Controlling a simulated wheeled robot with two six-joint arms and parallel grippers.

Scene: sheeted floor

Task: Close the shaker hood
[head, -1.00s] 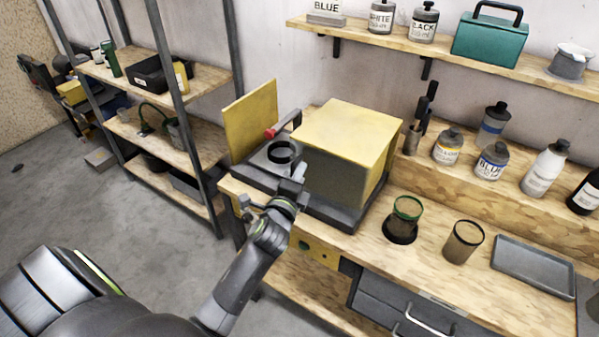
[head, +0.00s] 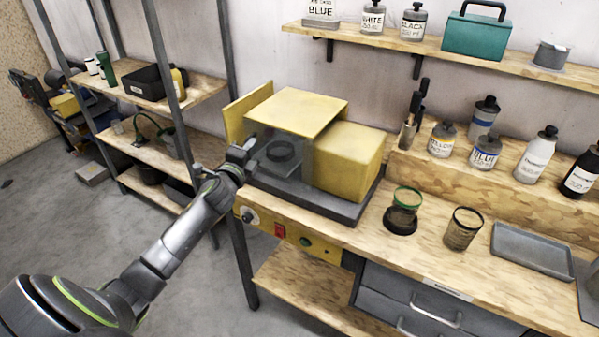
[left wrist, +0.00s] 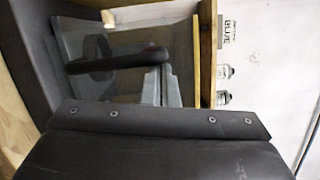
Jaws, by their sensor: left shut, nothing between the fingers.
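The shaker hood (head: 297,108) has a yellow top and see-through grey sides. In the head view it stands over the left part of the shaker, with its left end close to the upright yellow end panel (head: 234,106); I cannot tell whether they touch. A dark ring clamp (head: 280,151) shows through the hood's front. The yellow shaker housing (head: 350,160) stands uncovered to the right. My left gripper (head: 246,150) is shut and empty at the hood's front left corner; contact is unclear. In the left wrist view the ring clamp (left wrist: 103,58) shows too. My right gripper is out of view.
The shaker's dark base (head: 335,208) sits on the wooden bench. Right of it stand a green-rimmed cup (head: 405,198), another cup (head: 462,230) and a grey tray (head: 532,250). A shelf post (head: 168,75) rises left of the bench.

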